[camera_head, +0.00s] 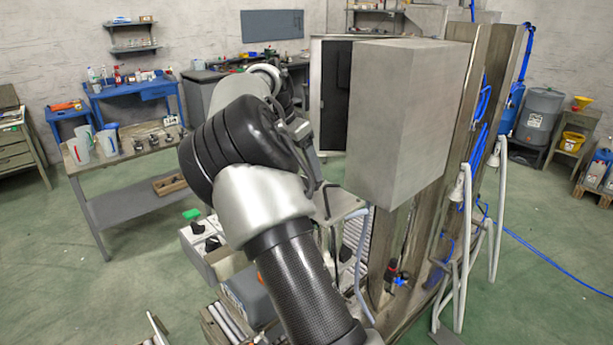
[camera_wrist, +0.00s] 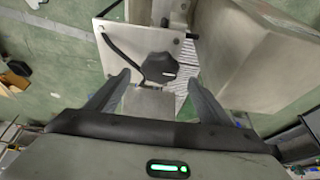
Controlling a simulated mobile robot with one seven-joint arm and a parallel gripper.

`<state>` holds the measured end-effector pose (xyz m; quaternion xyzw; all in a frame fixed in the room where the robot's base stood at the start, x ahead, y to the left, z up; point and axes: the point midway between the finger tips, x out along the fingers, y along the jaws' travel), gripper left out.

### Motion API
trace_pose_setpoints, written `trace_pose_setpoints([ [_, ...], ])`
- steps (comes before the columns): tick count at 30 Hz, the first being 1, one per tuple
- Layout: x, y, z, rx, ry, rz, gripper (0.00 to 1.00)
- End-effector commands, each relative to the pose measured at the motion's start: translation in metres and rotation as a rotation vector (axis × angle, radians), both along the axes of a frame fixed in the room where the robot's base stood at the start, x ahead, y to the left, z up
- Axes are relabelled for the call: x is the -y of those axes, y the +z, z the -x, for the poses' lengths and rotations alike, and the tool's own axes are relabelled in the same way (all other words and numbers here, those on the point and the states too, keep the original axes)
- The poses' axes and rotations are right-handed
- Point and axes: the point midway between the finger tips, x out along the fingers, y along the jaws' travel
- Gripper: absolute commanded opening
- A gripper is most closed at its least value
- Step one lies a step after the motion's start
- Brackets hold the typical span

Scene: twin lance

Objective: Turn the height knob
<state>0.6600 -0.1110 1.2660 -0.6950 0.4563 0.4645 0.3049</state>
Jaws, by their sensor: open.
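A black lobed knob (camera_wrist: 158,67) with a short white mark sits on a pale metal plate (camera_wrist: 120,36) in the wrist view. A black cable curves over the plate to its left. My gripper (camera_wrist: 157,79) is open, with one finger on each side of the near part of the knob. The fingertips look level with its lower edge, and I cannot tell whether either touches it. In the head view my arm hides the gripper and the knob; part of a metal plate (camera_head: 343,203) shows beside the arm.
A large grey metal box (camera_head: 405,115) stands close to the right of my arm; its side also fills the right of the wrist view (camera_wrist: 255,60). A control box (camera_head: 196,246) with dark knobs is at the left. A workbench (camera_head: 125,160) with jugs stands further left. Green floor between is clear.

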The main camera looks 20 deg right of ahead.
Motion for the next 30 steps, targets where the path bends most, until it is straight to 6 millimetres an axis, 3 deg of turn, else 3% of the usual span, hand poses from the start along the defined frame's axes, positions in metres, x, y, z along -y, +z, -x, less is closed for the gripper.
trace_pose_setpoints([
  [3, 0.008, -0.02, -0.002, -0.003, -0.002, 0.001, 0.74],
  [9, 0.015, -0.038, -0.006, 0.0, -0.001, 0.001, 0.74],
  [19, 0.017, -0.041, -0.007, 0.0, -0.001, 0.0, 0.74],
  [20, 0.016, -0.041, -0.007, 0.0, -0.001, 0.0, 0.72],
  [27, 0.016, -0.041, -0.007, 0.0, -0.001, 0.0, 0.32],
  [30, 0.016, -0.041, -0.007, 0.0, 0.001, 0.0, 0.32],
])
